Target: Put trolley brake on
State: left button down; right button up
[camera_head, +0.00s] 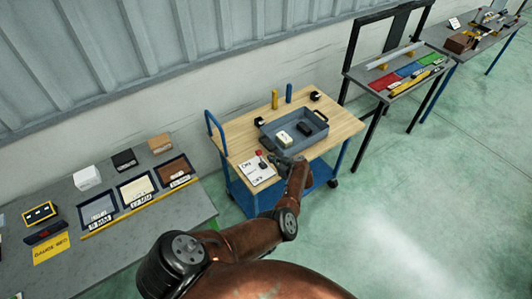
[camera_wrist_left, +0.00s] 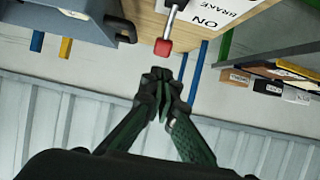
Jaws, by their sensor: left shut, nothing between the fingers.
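The trolley (camera_head: 340,128) has a wooden top and a blue frame. Its brake lever has a red knob (camera_head: 258,153), at the front left of the top beside a white label (camera_head: 256,172). In the left wrist view the red knob (camera_wrist_left: 163,47) sits on a metal rod (camera_wrist_left: 172,18), and the label (camera_wrist_left: 207,20) reads "ON" and "BRAKE". My left gripper (camera_head: 274,159) is shut and empty, just right of the knob in the head view. In the left wrist view its fingertips (camera_wrist_left: 160,73) are close to the knob, with a small gap in the picture. My right gripper is out of view.
A grey tray (camera_head: 265,141) with a pale block and a dark block stands on the trolley, close to my left gripper. Yellow (camera_head: 275,99) and blue posts stand at its back edge. A grey bench (camera_head: 100,240) stands at left; open green floor lies right.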

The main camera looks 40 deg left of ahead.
pick_arm(q)
jog(key=p+v, duration=0.1)
jog(key=v, duration=0.3)
jog(key=shift+s+d+r, duration=0.1)
jog(key=shift+d+r, duration=0.15)
jog(key=shift+r, duration=0.05)
